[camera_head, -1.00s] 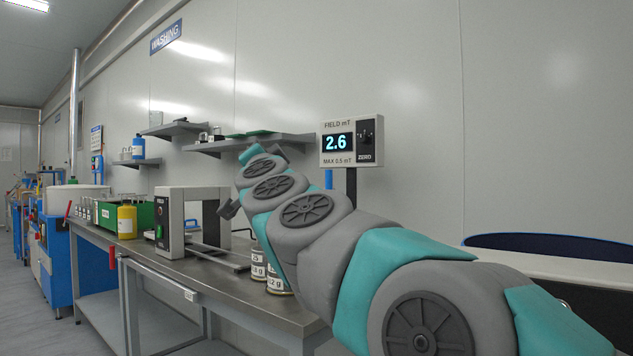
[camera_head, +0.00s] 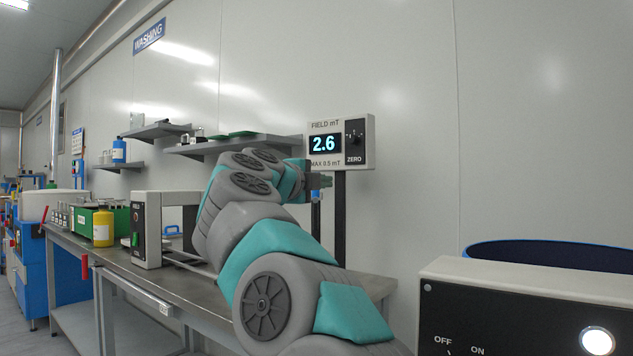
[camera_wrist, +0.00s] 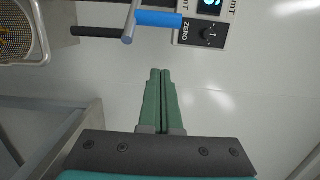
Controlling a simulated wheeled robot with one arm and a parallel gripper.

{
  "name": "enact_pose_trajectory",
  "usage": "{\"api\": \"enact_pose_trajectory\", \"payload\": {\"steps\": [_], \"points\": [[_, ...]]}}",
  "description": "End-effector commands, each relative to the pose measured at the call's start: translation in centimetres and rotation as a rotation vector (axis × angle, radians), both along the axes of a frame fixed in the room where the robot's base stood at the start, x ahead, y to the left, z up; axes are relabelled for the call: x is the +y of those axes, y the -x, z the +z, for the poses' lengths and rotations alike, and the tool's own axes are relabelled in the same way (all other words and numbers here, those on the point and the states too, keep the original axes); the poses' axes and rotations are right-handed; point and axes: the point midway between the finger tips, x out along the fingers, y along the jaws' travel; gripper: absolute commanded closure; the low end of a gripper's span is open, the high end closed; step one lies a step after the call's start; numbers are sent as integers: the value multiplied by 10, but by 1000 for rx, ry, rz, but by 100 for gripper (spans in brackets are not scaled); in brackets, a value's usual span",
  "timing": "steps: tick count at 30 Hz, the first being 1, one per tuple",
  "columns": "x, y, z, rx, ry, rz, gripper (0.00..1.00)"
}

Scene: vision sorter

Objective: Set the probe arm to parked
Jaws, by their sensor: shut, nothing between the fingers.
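The field meter (camera_head: 340,142) reads 2.6 and has a black ZERO knob (camera_head: 354,137). It shows turned sideways at the top of the wrist view (camera_wrist: 205,22). A bar with a blue grip (camera_wrist: 158,18), joined to a grey rod (camera_wrist: 130,20), lies beside the meter in the wrist view. It may be the probe arm; I cannot tell its setting. In the head view only a bit of blue (camera_head: 316,213) shows below my gripper. My gripper (camera_head: 328,180) is just under the meter, shut and empty. Its green fingers (camera_wrist: 159,72) are apart from the blue grip.
A steel bench (camera_head: 190,286) runs along the wall, with a grey frame-shaped unit (camera_head: 147,230), a yellow bottle (camera_head: 103,228) and green bins (camera_head: 122,220). Shelves (camera_head: 235,145) hang above it. A black panel with an OFF/ON switch (camera_head: 465,345) stands at right.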

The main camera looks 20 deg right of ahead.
Motion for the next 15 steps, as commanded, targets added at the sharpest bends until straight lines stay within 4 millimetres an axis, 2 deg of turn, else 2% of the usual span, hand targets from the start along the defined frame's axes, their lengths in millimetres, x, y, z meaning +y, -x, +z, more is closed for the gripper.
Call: {"api": "enact_pose_trajectory", "payload": {"steps": [3,11,15], "points": [[-19,-14,1,-2,-2,-5,100],[-51,-41,2,-3,0,-4,100],[-38,-51,1,-2,4,-1,100]]}}
